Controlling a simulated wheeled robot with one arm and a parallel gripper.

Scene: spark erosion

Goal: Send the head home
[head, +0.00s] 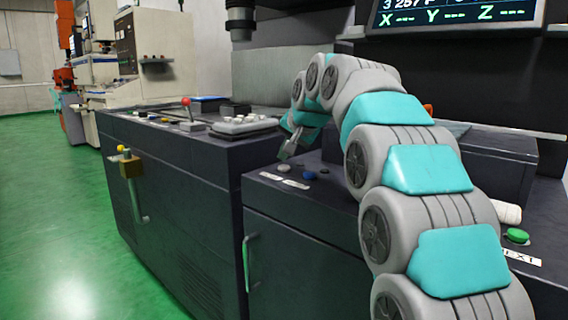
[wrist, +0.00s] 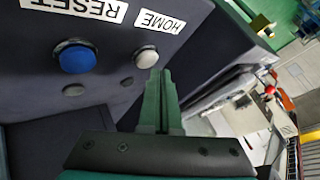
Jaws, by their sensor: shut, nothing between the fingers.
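In the wrist view, a pale grey round button (wrist: 146,58) sits beside the white HOME label (wrist: 162,22). A blue round button (wrist: 75,57) sits to its left by the RESET label (wrist: 88,9). In the head view, the grey button (head: 283,168) and the blue button (head: 309,175) are on the dark console top, with two small labels in front. My gripper (wrist: 161,76) is shut and empty, its fingertips close beside the HOME button. I cannot tell whether they touch it. In the head view, my gripper (head: 286,152) is over the console just above the grey button.
A display (head: 455,14) shows X, Y and Z at upper right. A green button (head: 517,235) and a white roll (head: 508,213) lie right of my arm.

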